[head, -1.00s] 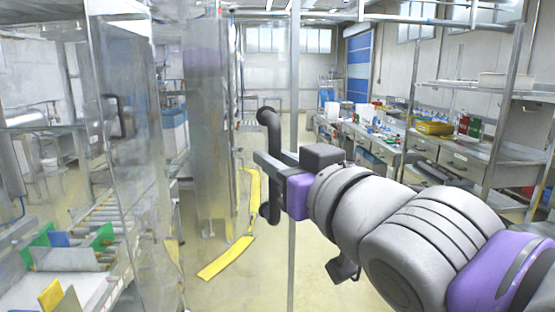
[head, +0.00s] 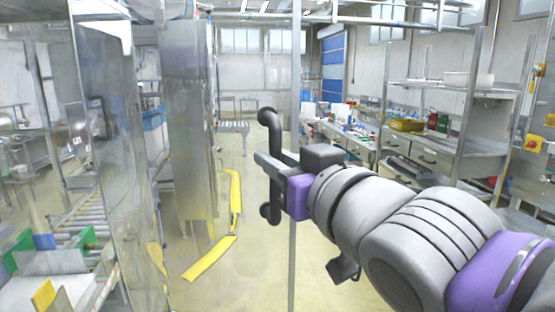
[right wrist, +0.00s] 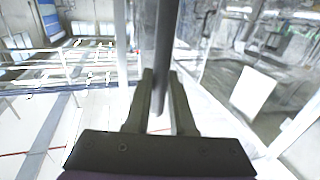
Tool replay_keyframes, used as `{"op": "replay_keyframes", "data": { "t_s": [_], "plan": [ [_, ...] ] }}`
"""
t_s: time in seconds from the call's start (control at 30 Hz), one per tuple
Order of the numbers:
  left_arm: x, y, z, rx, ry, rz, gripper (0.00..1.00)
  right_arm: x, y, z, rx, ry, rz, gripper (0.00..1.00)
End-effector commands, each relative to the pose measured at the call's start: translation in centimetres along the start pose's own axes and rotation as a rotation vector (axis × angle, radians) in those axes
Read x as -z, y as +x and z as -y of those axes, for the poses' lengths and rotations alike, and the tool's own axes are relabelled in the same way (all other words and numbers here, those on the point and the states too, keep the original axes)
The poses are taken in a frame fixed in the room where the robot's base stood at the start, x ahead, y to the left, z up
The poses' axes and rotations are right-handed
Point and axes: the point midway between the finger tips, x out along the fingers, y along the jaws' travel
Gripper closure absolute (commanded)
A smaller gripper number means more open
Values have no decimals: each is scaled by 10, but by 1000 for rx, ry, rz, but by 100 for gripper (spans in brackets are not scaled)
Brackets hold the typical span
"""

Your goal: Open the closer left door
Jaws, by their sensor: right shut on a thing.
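A black door handle (head: 268,118), a bar with rounded ends, stands upright near the middle of the head view. It is beside a thin grey door edge post (head: 294,80); the door panel looks clear and is hard to make out. My right gripper (head: 272,160) reaches in from the right and is shut on the handle's middle. In the right wrist view the dark handle bar (right wrist: 165,50) passes between the two fingers of the right gripper (right wrist: 161,82). My left gripper is not in view.
A clear-walled machine with a metal column (head: 190,130) and a roller conveyor (head: 80,220) stands at left. Yellow floor strips (head: 210,258) lie beside it. A workbench (head: 430,152) and shelves stand at right. Bare floor (head: 255,265) shows in the middle.

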Motion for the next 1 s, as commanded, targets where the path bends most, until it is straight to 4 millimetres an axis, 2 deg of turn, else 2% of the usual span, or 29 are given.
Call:
{"op": "replay_keyframes", "data": {
  "t_s": [0.1, 0.13, 0.27, 0.57, 0.67, 0.77, 1.0],
  "plan": [
    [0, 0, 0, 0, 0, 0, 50, 0, 0, 0, 1, 0, -1, 100],
    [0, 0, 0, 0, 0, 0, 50, 0, 0, 0, 1, 0, -1, 72],
    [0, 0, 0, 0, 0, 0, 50, 0, 0, 0, 0, 0, -1, 49],
    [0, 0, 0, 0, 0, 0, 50, 0, -1, 0, 0, 1, 0, 48],
    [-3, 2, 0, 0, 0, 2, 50, -1, -7, 0, -1, 1, 1, 48],
    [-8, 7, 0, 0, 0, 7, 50, -2, -22, 0, -1, 2, 1, 48],
    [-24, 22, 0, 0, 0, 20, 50, -4, -72, 0, -2, 1, 3, 48]
  ]
}}
